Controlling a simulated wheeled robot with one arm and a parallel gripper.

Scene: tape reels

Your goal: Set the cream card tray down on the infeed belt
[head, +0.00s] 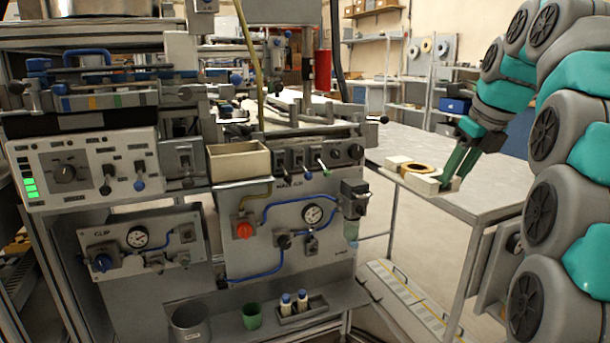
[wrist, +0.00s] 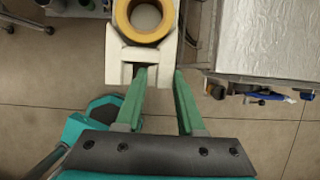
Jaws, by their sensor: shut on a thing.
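The cream card tray (head: 397,163) is in front of my gripper in the head view, with an orange-yellow ring-shaped reel (wrist: 121,18) lying in it. In the wrist view the tray (wrist: 115,53) is at the top, over bare floor, just left of a table edge. My gripper (head: 443,182) has green fingers, which also show in the wrist view (wrist: 160,72). They are shut on the near end of the tray, one finger in its notch and the other along its right side. The tray looks level. I cannot clearly identify the infeed belt.
A grey-topped table (head: 470,170) stands at the right, its left edge close to the tray. A machine with control panels (head: 100,165) fills the left. An open cream box (head: 238,163) sits on its front ledge. Floor shows between machine and table.

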